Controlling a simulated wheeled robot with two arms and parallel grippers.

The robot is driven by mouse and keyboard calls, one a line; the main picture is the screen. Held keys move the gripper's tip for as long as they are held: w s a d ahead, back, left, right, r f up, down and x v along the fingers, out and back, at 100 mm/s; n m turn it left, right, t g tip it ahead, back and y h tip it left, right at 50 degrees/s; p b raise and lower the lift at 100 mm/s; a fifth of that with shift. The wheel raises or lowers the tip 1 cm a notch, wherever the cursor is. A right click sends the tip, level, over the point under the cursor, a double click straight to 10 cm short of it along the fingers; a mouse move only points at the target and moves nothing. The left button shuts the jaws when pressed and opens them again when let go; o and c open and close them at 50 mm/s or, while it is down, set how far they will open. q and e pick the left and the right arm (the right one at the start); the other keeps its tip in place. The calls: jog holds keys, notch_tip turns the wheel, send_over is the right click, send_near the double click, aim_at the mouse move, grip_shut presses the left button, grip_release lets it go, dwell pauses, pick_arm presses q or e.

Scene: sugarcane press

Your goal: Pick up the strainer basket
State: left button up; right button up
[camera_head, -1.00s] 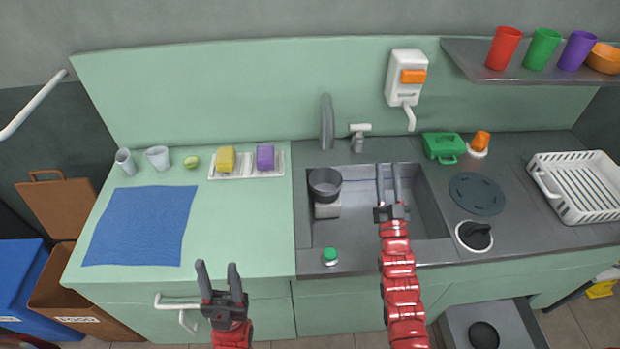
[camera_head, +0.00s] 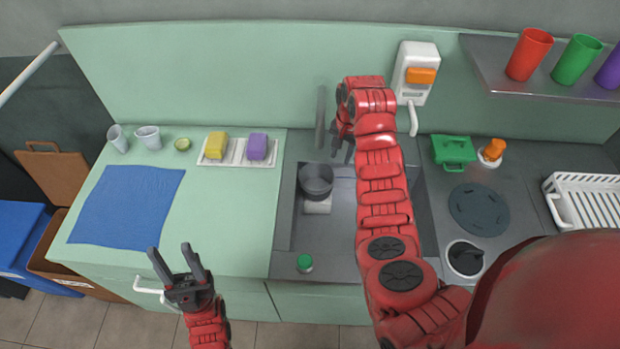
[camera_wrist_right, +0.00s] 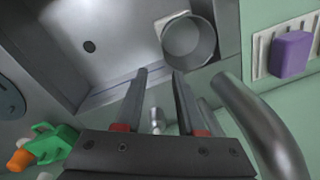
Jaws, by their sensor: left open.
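A grey round open vessel (camera_head: 316,180), the most basket-like thing in view, stands on a pale block in the left part of the sink (camera_head: 336,232). It also shows near the top of the right wrist view (camera_wrist_right: 189,42); I cannot make out any mesh. My right gripper (camera_head: 342,158) is above the back of the sink, beside the faucet. In the wrist view its fingers (camera_wrist_right: 158,72) are apart with nothing held, and the vessel is beyond the tips, apart from them. My left gripper (camera_head: 172,252) is open and empty in front of the left counter.
The faucet (camera_head: 321,118) rises close to my right gripper, with its spout curving past in the wrist view (camera_wrist_right: 262,125). A sponge tray (camera_head: 236,158) lies left of the sink. The drain hole (camera_wrist_right: 89,46) is uncovered.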

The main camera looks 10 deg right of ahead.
jog(key=b, duration=0.5)
send_over(332, 183)
jog(key=d, duration=0.1)
notch_tip(332, 183, down, 6)
jog(key=f+p, duration=0.1)
jog(key=f, duration=0.1)
jog(key=f+p, duration=0.1)
jog(key=f, duration=0.1)
jog(key=f+p, duration=0.2)
jog(key=f, duration=0.1)
jog(key=shift+a, duration=0.3)
jog(key=shift+w+a+f, duration=0.15)
jog(key=shift+a+f, duration=0.05)
jog(key=shift+f, duration=1.8)
grip_shut()
